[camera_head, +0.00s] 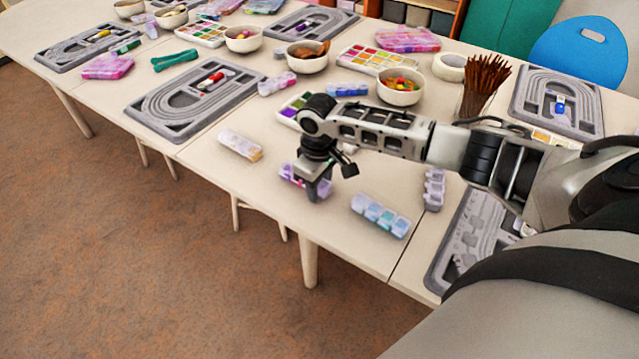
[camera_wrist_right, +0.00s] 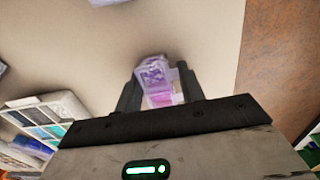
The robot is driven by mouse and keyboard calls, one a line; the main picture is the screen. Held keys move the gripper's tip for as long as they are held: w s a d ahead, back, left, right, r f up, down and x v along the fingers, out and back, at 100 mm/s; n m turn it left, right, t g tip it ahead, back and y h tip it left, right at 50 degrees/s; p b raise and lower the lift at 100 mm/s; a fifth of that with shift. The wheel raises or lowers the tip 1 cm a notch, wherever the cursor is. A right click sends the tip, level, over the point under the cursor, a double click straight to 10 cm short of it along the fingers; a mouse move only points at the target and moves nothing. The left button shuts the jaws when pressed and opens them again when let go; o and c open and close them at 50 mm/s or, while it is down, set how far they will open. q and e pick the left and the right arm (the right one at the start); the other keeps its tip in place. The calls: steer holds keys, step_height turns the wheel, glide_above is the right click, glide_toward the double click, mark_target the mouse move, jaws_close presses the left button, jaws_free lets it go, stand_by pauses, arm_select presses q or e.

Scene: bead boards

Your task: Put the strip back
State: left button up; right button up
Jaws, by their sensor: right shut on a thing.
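A small clear strip of compartments with purple and pink beads (camera_head: 288,175) is at my right gripper (camera_head: 316,188), near the front edge of the table. In the right wrist view the strip (camera_wrist_right: 153,76) sits between the two dark fingers, and the gripper is shut on it. The gripper hides part of the strip in the head view. I cannot tell whether the strip touches the table or is just above it. My left gripper is not in view.
Similar strips lie nearby: an orange and white one (camera_head: 240,146), a blue-teal one (camera_head: 380,215) and a lilac one (camera_head: 433,189). Grey bead boards (camera_head: 140,108), bowls (camera_head: 400,98) and a jar of brown sticks (camera_head: 480,88) stand around.

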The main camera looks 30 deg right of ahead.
steer(key=shift+f, duration=0.15)
steer(key=o, duration=1.1)
